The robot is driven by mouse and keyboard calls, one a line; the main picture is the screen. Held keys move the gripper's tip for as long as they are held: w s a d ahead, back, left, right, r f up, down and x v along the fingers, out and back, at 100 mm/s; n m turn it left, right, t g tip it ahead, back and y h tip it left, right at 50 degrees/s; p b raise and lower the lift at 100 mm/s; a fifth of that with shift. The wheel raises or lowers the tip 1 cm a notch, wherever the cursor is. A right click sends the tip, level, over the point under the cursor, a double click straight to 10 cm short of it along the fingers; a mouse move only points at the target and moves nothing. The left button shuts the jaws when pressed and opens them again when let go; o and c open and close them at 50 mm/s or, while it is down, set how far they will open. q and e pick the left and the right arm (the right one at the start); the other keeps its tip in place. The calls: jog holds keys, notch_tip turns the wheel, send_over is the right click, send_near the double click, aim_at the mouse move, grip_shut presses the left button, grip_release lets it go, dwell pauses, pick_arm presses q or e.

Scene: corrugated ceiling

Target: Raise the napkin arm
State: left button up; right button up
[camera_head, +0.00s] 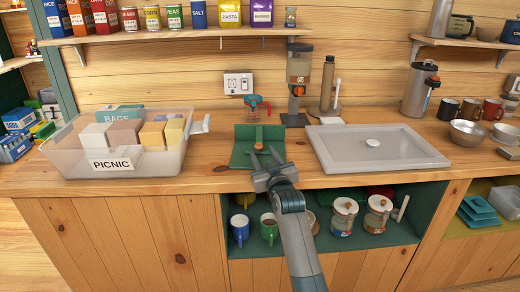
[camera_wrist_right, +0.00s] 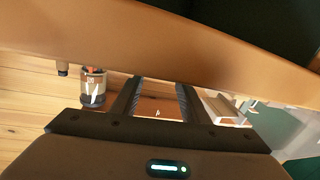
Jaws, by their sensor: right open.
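A green holder (camera_head: 243,157), which looks like the napkin holder, stands on the wooden counter left of the grey tray. A small orange knob (camera_head: 258,146) shows at its middle; I cannot make out its arm clearly, nor any napkins. My right gripper (camera_head: 268,162) is at the holder's front edge, fingers apart and empty, pointing toward the knob. I cannot tell whether it touches the holder. In the right wrist view the two fingers (camera_wrist_right: 160,92) are apart with nothing between them. My left gripper is not in view.
A clear PICNIC bin (camera_head: 72,163) stands left of the holder. Mugs and jars (camera_head: 343,215) fill the green shelf below.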

aim_at(260, 149)
jog(key=shift+w+a, duration=0.25)
jog(key=shift+w, duration=0.85)
jog(key=shift+w+a, duration=0.2)
jog(key=shift+w, duration=0.9)
jog(key=shift+c, duration=0.2)
jog(key=c, duration=0.6)
